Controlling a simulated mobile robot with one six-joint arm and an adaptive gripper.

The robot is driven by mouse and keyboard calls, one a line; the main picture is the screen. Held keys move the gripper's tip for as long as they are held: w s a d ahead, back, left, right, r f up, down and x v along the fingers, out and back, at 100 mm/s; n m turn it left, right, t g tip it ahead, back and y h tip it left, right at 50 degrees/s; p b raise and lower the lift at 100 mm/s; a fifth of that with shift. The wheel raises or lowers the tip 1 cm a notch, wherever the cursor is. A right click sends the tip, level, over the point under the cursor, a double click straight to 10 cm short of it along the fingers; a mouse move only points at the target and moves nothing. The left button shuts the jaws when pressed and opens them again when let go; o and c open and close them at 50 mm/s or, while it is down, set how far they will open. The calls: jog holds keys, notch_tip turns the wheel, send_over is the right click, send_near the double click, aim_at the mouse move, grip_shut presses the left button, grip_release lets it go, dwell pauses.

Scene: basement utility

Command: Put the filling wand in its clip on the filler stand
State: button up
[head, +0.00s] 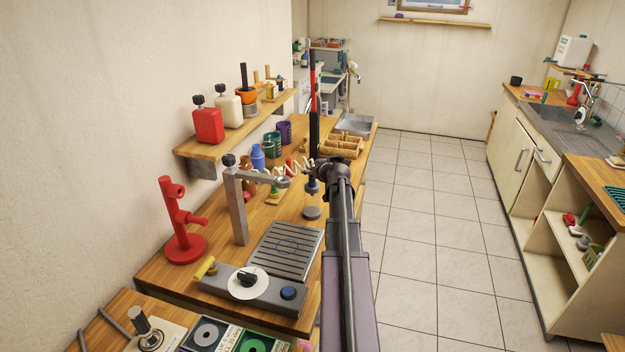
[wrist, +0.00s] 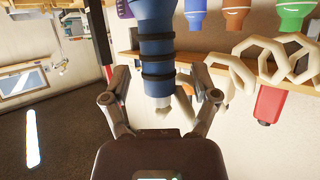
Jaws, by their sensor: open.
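The filler stand has a grey post (head: 238,210) with a side arm ending in a ring-like clip (head: 283,183); the clip looks empty. Its base carries a ribbed drip tray (head: 285,250). The filling wand (head: 312,187) is dark blue and shows just below my gripper (head: 325,172), right of the clip. In the wrist view the wand (wrist: 156,45) is a blue shaft with black rings. Its narrow end reaches between the fingers of my open gripper (wrist: 162,95), with gaps on both sides. What supports the wand is hidden. A cream coiled hose (head: 290,170) runs close by.
A red stand (head: 180,225) is left of the post. A grey disc (head: 312,212) lies on the bench below the wand. Mugs (head: 284,132) and a wooden tray (head: 342,146) are behind. The shelf (head: 195,148) holds bottles. Tiled floor (head: 415,220) on the right is clear.

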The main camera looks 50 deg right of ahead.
grip_shut()
jog(key=shift+r, duration=0.15)
dwell(0.4)
notch_tip(320, 180, up, 10)
jog(key=p, duration=1)
dwell(0.8)
jog(key=s+a+r+p, duration=0.4)
jog(key=a+r+p, duration=0.4)
jog(key=a, duration=0.2)
jog(key=s+a+r+p, duration=0.4)
jog(key=a+r+p, duration=0.4)
jog(key=a, duration=0.2)
jog(key=shift+s+a+r+p, duration=0.2)
jog(key=shift+a+r+p, duration=0.05)
jog(key=shift+p, duration=0.15)
dwell(1.2)
dwell(0.4)
